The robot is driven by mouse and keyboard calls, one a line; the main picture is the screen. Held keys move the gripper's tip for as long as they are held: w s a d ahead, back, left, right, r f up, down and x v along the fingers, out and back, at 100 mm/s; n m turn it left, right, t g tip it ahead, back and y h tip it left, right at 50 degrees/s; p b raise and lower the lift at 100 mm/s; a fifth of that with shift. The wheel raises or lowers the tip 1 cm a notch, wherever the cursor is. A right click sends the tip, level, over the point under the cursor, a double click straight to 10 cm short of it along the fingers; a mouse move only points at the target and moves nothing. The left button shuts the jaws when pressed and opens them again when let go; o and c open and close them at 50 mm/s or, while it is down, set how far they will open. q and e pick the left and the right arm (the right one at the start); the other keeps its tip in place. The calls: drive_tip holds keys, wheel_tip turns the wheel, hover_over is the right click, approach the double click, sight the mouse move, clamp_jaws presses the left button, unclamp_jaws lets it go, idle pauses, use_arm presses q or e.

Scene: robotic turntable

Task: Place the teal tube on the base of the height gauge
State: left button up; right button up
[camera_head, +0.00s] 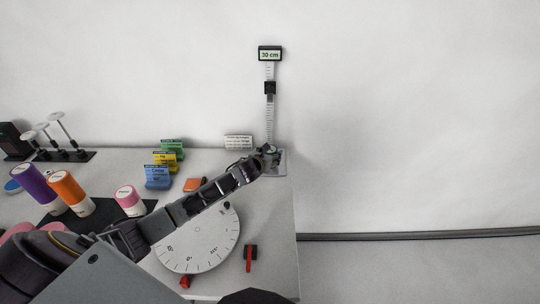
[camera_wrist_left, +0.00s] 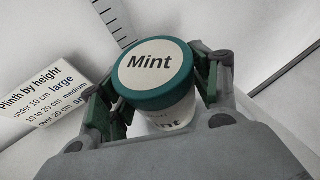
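The teal tube (camera_wrist_left: 157,75) has a teal-rimmed lid marked "Mint" and a white body; it fills the space between my left fingers in the left wrist view. My left gripper (camera_wrist_left: 158,92) has a finger against each side of it. In the head view my left gripper (camera_head: 267,152) is at the foot of the height gauge (camera_head: 269,110), over its pale base (camera_head: 281,170). The tube is mostly hidden there, and I cannot tell whether it touches the base. The gauge display reads "30 cm". My right gripper is not in view.
A "Plinth by height" sign (camera_wrist_left: 50,98) stands left of the gauge. Blue, yellow and green holders (camera_head: 158,178) stand further left. A white round dial (camera_head: 200,245) lies under my left arm. Purple, orange and pink tubes (camera_head: 68,190) stand at left. The table ends right of the gauge.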

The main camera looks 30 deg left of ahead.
use_arm(q)
drive_tip(key=shift+o, duration=1)
drive_tip(key=shift+r, duration=0.15)
drive_tip(key=v, duration=1.2)
